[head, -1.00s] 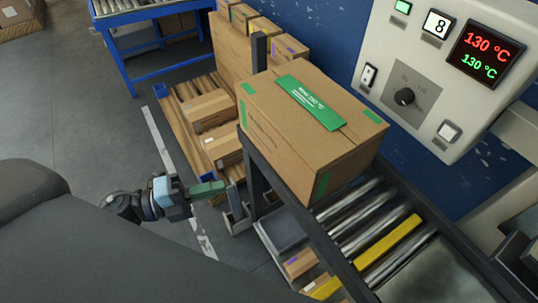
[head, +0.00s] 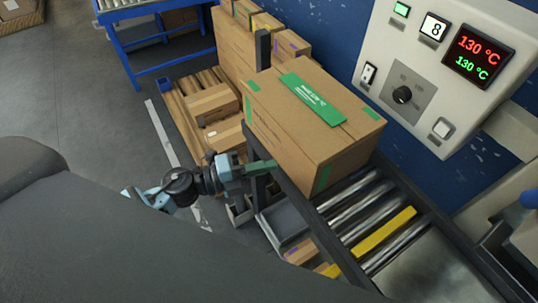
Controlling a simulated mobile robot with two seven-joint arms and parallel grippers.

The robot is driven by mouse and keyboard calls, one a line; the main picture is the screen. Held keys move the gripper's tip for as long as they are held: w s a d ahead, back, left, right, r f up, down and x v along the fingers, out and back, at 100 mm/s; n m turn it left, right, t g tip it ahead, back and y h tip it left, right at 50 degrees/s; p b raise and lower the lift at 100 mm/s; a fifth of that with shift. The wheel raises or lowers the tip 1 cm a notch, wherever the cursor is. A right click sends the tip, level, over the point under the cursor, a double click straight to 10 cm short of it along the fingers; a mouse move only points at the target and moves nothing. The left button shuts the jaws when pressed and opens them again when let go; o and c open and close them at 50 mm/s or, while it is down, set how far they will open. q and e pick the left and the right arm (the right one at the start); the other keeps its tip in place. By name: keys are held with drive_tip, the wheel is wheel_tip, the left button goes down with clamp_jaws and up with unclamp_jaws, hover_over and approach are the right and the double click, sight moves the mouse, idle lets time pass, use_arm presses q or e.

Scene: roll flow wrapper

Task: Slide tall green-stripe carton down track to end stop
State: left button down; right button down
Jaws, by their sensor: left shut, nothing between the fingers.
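The tall green-stripe carton (head: 310,115) is a large brown box with a green label on top and green corner tapes. It sits upright on the roller track (head: 365,215), at the track's upper end. My left gripper (head: 268,166) is shut and empty, with its green-tipped fingers at the carton's lower left side. I cannot tell whether the fingertips touch the carton. A yellow bar (head: 370,243) lies across the track lower down. My right gripper is not in view.
A control panel (head: 440,70) with a red and green temperature display overhangs the track's right side. Smaller cartons (head: 212,104) lie on a pallet (head: 180,112) at left. A blue-framed conveyor (head: 125,45) stands behind. Several rollers between the carton and yellow bar are clear.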

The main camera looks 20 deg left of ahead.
sight(279, 147)
use_arm(q)
drive_tip(key=w, duration=0.2)
drive_tip(key=shift+w+d, duration=0.15)
drive_tip(key=shift+w, duration=0.35)
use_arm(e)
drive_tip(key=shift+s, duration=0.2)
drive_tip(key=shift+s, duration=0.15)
use_arm(q)
drive_tip(key=shift+w+d, duration=0.15)
drive_tip(key=shift+w, duration=1.4)
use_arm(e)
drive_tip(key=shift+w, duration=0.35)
use_arm(q)
drive_tip(key=shift+s, duration=0.1)
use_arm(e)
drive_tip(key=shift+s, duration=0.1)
